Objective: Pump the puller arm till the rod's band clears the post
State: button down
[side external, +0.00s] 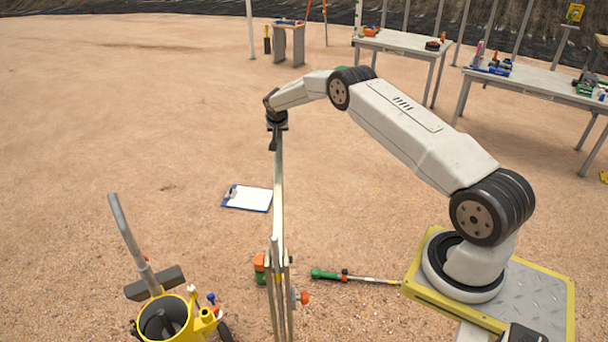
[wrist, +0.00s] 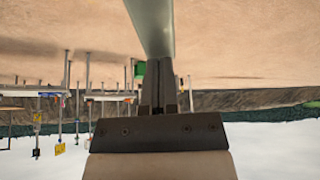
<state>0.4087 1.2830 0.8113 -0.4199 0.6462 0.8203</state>
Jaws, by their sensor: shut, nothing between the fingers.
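The puller arm (side external: 279,195) is a long pale metal bar standing nearly upright in the side view, its lower end at the post (side external: 275,300) of paired metal uprights. My gripper (side external: 273,144) is at the bar's top end, pointing down. Its fingers are shut with nothing between them, close beside the bar; whether they touch it I cannot tell. In the wrist view, the dark fingers (wrist: 172,92) are together, and a grey bar (wrist: 150,25), seemingly the puller arm, runs up from their tips. I cannot make out the rod or its band.
A clipboard (side external: 248,198) and a green-handled tool (side external: 350,278) lie on the sand. A yellow bucket (side external: 150,325) with tools stands at lower left. Tables (side external: 408,42) stand at the back. Sand at left is open.

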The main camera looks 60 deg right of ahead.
jog(key=shift+d+f, duration=0.25)
jog(key=shift+f, duration=0.95)
jog(key=shift+r, duration=0.1)
notch_tip(320, 180, up, 14)
jog(key=a, duration=0.1)
jog(key=shift+s+a, duration=0.15)
jog(key=shift+s, duration=0.15)
